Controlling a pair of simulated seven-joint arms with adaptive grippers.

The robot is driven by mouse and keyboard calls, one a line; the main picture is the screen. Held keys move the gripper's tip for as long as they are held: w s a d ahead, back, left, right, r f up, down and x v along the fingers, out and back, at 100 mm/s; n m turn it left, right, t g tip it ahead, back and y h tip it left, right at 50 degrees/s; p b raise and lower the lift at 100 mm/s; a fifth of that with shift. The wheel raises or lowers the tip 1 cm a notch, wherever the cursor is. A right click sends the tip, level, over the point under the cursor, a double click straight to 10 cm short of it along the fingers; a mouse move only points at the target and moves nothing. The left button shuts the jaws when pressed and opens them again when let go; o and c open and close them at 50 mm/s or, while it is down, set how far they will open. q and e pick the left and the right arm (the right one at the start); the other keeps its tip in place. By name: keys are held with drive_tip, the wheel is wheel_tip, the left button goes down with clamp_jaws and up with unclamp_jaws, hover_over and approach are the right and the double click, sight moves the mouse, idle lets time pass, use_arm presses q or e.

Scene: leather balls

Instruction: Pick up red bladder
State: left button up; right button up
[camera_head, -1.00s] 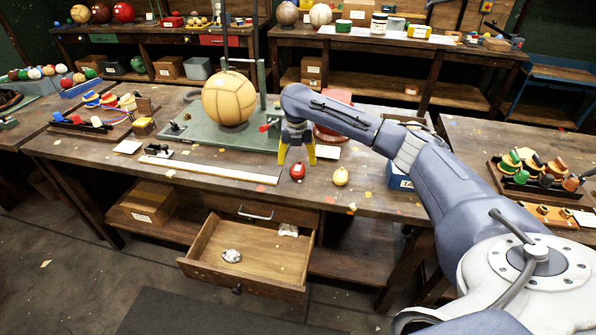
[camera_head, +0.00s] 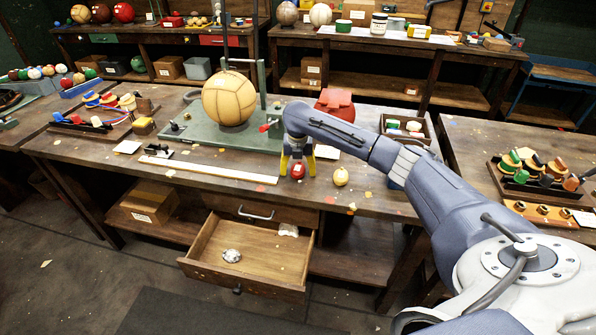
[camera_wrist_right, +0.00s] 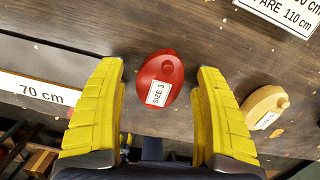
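The red bladder (camera_head: 297,171), a small round piece with a white "SIZE 3" label, lies on the wooden workbench near its front edge. It also shows in the right wrist view (camera_wrist_right: 162,76). My right gripper (camera_head: 298,172) is directly above and around it. Its yellow fingers are spread in the right wrist view (camera_wrist_right: 160,95), with the bladder between and just beyond the tips, and a gap on each side. It is open and holds nothing. My left gripper is not in view.
A yellow bladder (camera_head: 340,177) lies right of the red one. A white ruler strip (camera_head: 205,168) lies to the left. A tan ball (camera_head: 229,99) sits on a green stand (camera_head: 205,137) behind. An open drawer (camera_head: 245,262) juts out below the bench front.

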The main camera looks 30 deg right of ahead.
drive_tip(key=c, duration=1.1)
drive_tip(key=shift+c, duration=0.2)
